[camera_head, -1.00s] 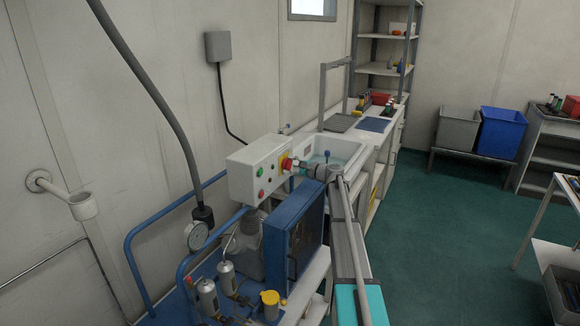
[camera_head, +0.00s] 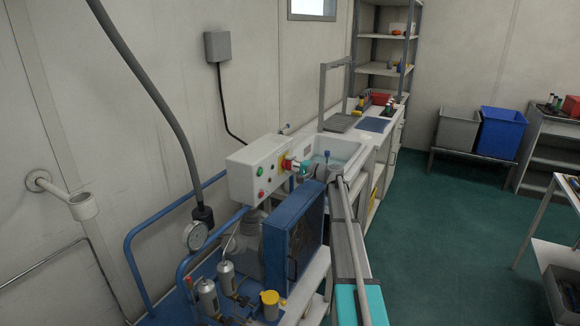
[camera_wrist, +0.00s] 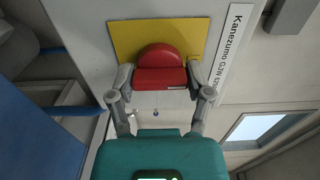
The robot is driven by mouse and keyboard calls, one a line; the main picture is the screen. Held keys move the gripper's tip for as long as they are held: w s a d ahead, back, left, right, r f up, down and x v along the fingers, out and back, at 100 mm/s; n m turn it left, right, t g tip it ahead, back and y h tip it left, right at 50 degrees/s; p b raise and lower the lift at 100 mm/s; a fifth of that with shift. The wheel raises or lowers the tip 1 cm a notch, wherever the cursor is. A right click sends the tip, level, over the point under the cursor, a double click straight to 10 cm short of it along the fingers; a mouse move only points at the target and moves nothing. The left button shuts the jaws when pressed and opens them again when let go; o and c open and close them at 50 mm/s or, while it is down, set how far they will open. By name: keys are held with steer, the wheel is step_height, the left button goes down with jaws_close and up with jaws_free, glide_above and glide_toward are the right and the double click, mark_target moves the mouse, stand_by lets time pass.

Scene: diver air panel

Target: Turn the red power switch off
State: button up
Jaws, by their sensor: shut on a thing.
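The red power switch (camera_wrist: 160,72) sits on a yellow plate (camera_wrist: 122,40) on the light grey control box (camera_wrist: 88,100) in the wrist view. In the head view the switch (camera_head: 286,164) is at the right end of the control box (camera_head: 252,178). My gripper (camera_wrist: 160,84) is shut on the switch, with one grey finger on each side of its handle. In the head view my gripper (camera_head: 296,168) partly hides the switch.
Green and red buttons (camera_head: 261,192) are on the box's front face. A blue-framed compressor unit (camera_head: 290,242) with a gauge (camera_head: 196,235) stands below. A sink (camera_head: 335,150) and counter lie behind.

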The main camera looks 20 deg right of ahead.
steer(key=o, duration=1.1)
steer(key=shift+o, duration=0.2)
steer(key=shift+d, duration=0.1)
steer(key=v, duration=1.2)
